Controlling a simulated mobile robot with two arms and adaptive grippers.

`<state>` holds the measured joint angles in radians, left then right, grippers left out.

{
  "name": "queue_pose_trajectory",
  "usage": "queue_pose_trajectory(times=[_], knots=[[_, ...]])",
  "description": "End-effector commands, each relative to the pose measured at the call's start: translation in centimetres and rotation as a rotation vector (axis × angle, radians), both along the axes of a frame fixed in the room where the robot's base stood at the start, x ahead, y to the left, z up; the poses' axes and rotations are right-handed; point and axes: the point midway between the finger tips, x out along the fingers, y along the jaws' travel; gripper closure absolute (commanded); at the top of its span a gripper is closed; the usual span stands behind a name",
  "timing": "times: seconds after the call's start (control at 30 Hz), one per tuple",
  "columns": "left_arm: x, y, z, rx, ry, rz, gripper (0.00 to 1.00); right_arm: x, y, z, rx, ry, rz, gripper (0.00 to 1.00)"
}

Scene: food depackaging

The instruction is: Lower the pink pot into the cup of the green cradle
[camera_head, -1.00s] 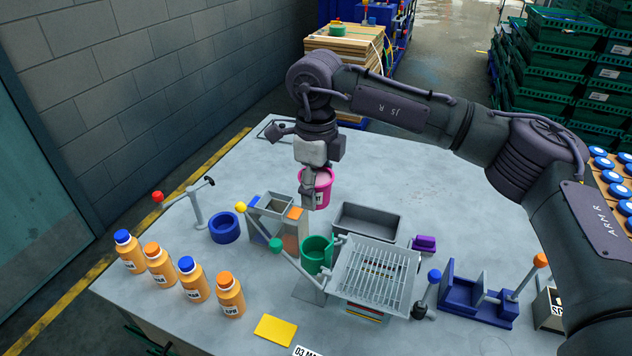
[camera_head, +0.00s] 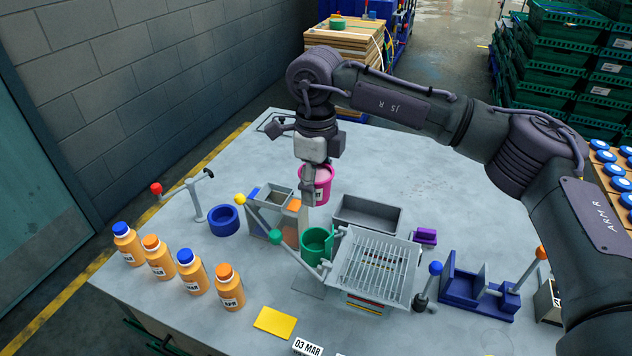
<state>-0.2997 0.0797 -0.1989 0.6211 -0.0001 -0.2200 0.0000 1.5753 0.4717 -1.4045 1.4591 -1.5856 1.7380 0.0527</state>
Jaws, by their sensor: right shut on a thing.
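The pink pot (camera_head: 321,187) is upright in my right gripper (camera_head: 309,190), which is shut on it. The pot is behind the gripper and partly hidden by its fingers. The green cradle's cup (camera_head: 316,243) stands open at the top on the table, below and slightly nearer than the pot in the picture. The pot is apart from the cup. My left gripper is not in view.
A grey grating (camera_head: 378,268) stands right of the cup, with a grey tray (camera_head: 368,221) behind it. Several orange bottles (camera_head: 195,276) line the left. The back of the table (camera_head: 420,160) is clear.

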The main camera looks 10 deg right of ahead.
Motion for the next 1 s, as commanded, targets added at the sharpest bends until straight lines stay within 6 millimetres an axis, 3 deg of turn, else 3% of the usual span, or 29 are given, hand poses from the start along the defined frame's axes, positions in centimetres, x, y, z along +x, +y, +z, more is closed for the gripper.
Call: queue_pose_trajectory(times=[1.0], knots=[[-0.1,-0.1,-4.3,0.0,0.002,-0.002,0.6,0.0,0.0,-5.3,0.001,-0.001,0.0,0.83]])
